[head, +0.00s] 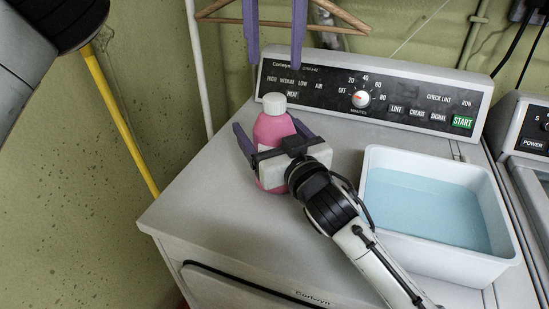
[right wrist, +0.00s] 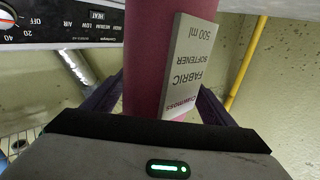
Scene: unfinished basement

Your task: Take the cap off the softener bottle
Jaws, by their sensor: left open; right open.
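The pink softener bottle (head: 271,128) stands upright at the back left of the dryer top, with its white cap (head: 274,103) on its neck. My right gripper (head: 267,124) comes from the lower right, open, one finger on each side of the bottle's body. The right wrist view shows the bottle (right wrist: 150,60) between the two purple fingers, its label upside down; whether they touch it I cannot tell. My left gripper (head: 275,62) is open and empty, its fingers pointing down above and behind the cap. Its palm is outside the picture.
A white basin (head: 509,240) of bluish water stands right of my right forearm on the dryer (head: 200,215). The control panel (head: 340,88) rises behind the bottle. A wooden hanger (head: 340,14) hangs behind, and a yellow pole (head: 120,120) leans at left. The dryer's front left top is clear.

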